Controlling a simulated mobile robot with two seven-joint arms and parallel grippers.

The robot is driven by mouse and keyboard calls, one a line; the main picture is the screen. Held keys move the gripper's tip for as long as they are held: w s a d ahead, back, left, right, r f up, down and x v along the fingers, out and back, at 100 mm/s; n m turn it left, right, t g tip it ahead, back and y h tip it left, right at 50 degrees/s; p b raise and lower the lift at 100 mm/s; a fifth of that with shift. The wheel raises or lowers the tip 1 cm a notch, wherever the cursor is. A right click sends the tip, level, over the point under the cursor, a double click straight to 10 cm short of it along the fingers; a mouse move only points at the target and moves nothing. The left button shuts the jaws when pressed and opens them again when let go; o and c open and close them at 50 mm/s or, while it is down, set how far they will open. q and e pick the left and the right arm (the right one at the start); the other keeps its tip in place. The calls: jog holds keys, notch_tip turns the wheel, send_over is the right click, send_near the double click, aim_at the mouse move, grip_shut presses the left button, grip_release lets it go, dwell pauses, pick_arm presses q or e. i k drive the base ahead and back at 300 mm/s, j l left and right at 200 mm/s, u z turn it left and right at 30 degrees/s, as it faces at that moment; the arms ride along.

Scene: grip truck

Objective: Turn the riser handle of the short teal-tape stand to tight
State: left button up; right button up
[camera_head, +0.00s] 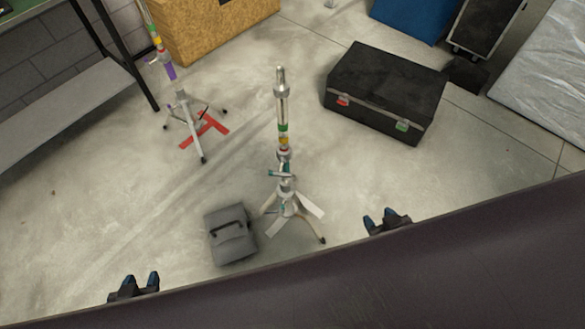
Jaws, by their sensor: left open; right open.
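The short stand (283,130) stands upright on the floor at mid-picture, with green, yellow and red bands on its column. Its teal-marked riser handle (281,174) sticks out to the left, low on the column above the spread legs. My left gripper (139,281) is open and empty at the lower left, well apart from the stand. My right gripper (379,218) is open and empty to the right of the stand's legs, not touching it. The exact turn of the handle is too small to tell.
A grey sandbag (231,235) lies left of the stand's legs. Another stand with purple tape (171,72) stands at the back left by a red floor mark (205,131). A black case (384,92) sits at the back right. Floor between is clear.

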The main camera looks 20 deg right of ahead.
aim_at(280, 173)
jog(key=k+l, duration=0.1)
jog(key=l, duration=0.4)
jog(key=k+l, duration=0.1)
jog(key=l, duration=0.4)
jog(key=k+l, duration=0.15)
jog(key=l, duration=0.35)
